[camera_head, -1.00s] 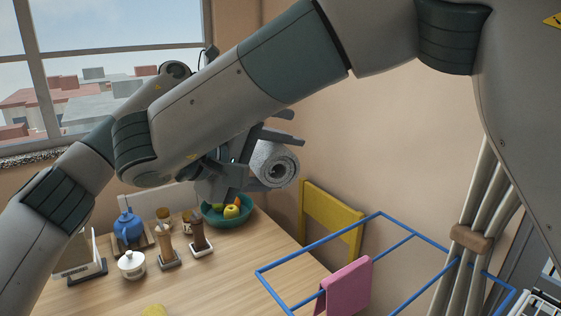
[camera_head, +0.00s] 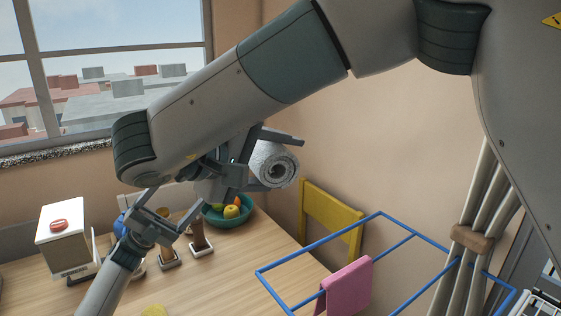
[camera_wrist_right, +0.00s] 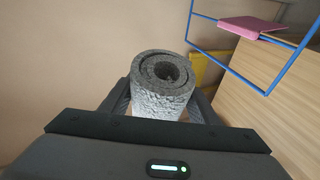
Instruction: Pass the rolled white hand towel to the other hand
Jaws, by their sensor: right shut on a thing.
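The rolled white hand towel (camera_head: 272,165) is held in the air above the table's far side, its spiral end facing me. My right gripper (camera_head: 268,163) is shut on it, one finger on each side. The right wrist view shows the towel (camera_wrist_right: 162,88) upright between the two fingers of the same gripper (camera_wrist_right: 160,104). My left gripper (camera_head: 176,222) is low to the left of the towel, over the table, well apart from it. It looks open and empty.
The wooden table (camera_head: 225,270) holds a green fruit bowl (camera_head: 232,214), dark-and-wood stands (camera_head: 201,240) and a white box (camera_head: 66,238). A blue rack (camera_head: 300,262) with a pink cloth (camera_head: 347,288) stands at right, near a yellow chair (camera_head: 331,216). The table's middle is mostly clear.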

